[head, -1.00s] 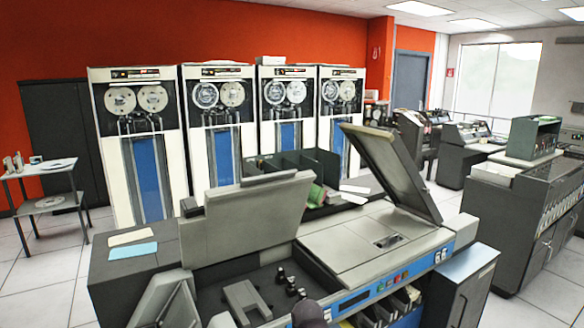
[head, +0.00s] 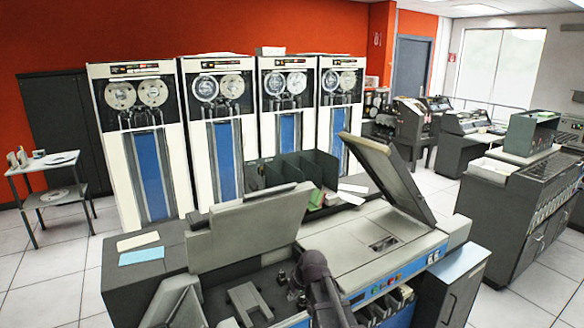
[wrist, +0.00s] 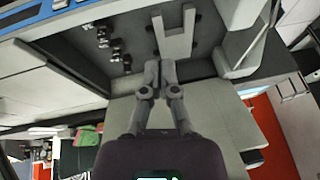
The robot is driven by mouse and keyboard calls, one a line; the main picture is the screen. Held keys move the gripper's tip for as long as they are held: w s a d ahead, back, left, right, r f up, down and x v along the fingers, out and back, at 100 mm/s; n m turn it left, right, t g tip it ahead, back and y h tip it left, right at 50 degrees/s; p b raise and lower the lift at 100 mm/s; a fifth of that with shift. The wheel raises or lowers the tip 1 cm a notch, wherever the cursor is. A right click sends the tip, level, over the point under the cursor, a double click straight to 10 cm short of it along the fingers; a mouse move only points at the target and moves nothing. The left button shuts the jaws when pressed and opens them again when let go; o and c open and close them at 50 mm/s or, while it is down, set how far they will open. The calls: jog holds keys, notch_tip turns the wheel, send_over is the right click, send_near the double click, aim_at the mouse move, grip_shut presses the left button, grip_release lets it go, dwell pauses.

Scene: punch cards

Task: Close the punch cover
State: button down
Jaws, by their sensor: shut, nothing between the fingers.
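Two raised covers stand on the grey punch machine (head: 356,245) in the head view. A light grey cover (head: 248,232) tilts up at the left, behind an open recess with small dark knobs. A darker cover (head: 385,180) leans up at the right. Which one is the punch cover is not marked. My gripper (wrist: 160,62) is shut and empty in the wrist view, above the recess by a grey bracket (wrist: 178,38) and dark knobs (wrist: 114,44). A grey panel (wrist: 232,125), likely the left cover, lies behind my fingers. In the head view my dark wrist hides part of the recess.
A card bin (head: 293,170) with dividers stands behind the machine. Cards (head: 141,256) lie on its left top. Tape cabinets (head: 220,140) line the back wall. Another grey machine (head: 512,205) stands at the right.

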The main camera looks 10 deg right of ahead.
jog(key=w+d+r+n+t+y+p, duration=0.1)
jog(key=w+r+t+p, duration=0.1)
jog(key=w+r+p, duration=0.5)
jog(key=w+d+r+t+p, duration=0.2)
jog(key=w+r+p, duration=0.3)
jog(key=r, duration=0.4)
notch_tip(320, 180, up, 16)
jog(key=t+p, duration=0.4)
jog(key=p, duration=0.7)
send_over(293, 184)
jog(key=s+d, duration=0.2)
jog(key=s, duration=0.2)
jog(key=shift+a+b, duration=0.15)
jog(key=shift+b, duration=0.15)
jog(key=shift+w+f, duration=0.1)
jog(key=shift+w, duration=0.05)
jog(key=b+x, duration=0.5)
jog(key=x, duration=0.5)
jog(key=shift+w+f, duration=0.1)
jog(key=shift+f, duration=0.15)
jog(key=s, duration=0.2)
jog(key=s+b, duration=0.1)
jog(key=shift+s+d+f, duration=0.2)
jog(key=shift+d+f, duration=0.2)
jog(key=shift+s+d+f, duration=0.1)
jog(key=shift+s+f, duration=0.05)
jog(key=shift+s, duration=0.15)
